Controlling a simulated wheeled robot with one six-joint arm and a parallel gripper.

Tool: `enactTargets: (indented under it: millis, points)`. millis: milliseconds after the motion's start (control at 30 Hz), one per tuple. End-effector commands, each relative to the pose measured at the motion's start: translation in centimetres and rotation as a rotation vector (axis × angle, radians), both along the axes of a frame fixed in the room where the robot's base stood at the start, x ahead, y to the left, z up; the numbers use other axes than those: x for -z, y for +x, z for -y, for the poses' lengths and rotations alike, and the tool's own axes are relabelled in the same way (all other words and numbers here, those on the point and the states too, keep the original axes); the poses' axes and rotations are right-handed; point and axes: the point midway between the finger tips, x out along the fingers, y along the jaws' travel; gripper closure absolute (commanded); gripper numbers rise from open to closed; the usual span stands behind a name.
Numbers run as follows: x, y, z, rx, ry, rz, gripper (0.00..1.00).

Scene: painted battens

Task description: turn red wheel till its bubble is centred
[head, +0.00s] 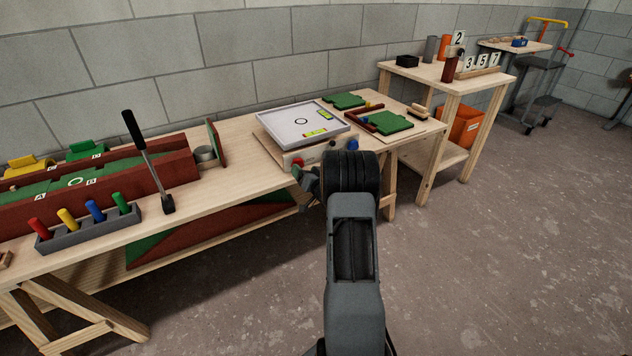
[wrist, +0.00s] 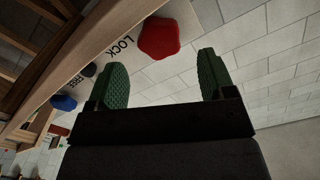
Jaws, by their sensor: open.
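The red wheel (head: 298,162) is on the left of the front face of a levelling box with a grey tray top (head: 279,121). In the wrist view the red wheel (wrist: 159,38) shows near the top, beside the word LOCK. Two yellow-green bubble vials lie on the tray: one near its front edge (head: 316,133) and one at its right (head: 326,115). Their bubbles are too small to judge. My gripper (wrist: 162,75) is open and empty, its green fingers apart, with the wheel just beyond them. In the head view my arm partly hides the gripper.
A blue wheel (head: 352,145) is at the right of the box front; it also shows in the wrist view (wrist: 64,103). Green boards (head: 388,122) lie right of the box. A dark lever (head: 150,160) and a peg rack (head: 90,232) stand left. Floor at right is clear.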

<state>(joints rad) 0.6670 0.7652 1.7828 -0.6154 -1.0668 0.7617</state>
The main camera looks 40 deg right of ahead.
Motion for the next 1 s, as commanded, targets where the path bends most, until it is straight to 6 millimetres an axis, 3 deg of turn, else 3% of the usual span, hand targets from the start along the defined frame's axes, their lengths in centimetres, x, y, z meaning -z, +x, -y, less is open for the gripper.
enactTargets:
  millis: [200, 433, 667, 1000]
  points:
    - [-0.2, -4.5, -0.6, 0.002, 0.001, -0.001, 0.24]
    - [-0.1, -7.7, -1.1, 0.001, 0.0, 0.0, 0.24]
    - [-0.1, -8.9, -1.3, -0.002, -0.002, 0.001, 0.24]
    - [-0.1, -9.0, -1.3, -0.001, -0.002, 0.0, 0.24]
